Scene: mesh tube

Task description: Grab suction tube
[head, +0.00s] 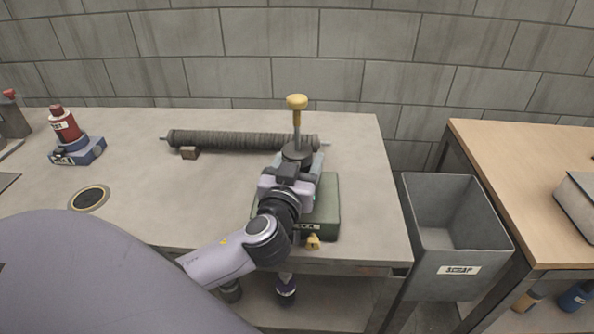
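A long dark grey ribbed tube (235,140), probably the mesh or suction tube, lies across the back of the grey table, with thin rod ends showing at both sides. My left gripper (289,173) reaches in from the lower left, just in front of the tube's right part. It is over a green block (329,205) that bears a post with a yellow knob (297,103). The post stands in front of the tube's right part. My fingers are small and partly hidden by my wrist, so their opening and any contact are unclear. My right gripper is not in view.
A small brown block (189,153) sits at the tube's left front. A red and blue device (70,135) stands at the left. A round hole (89,198) is in the table. A grey scrap bin (455,255) stands between this table and a wooden one (505,165).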

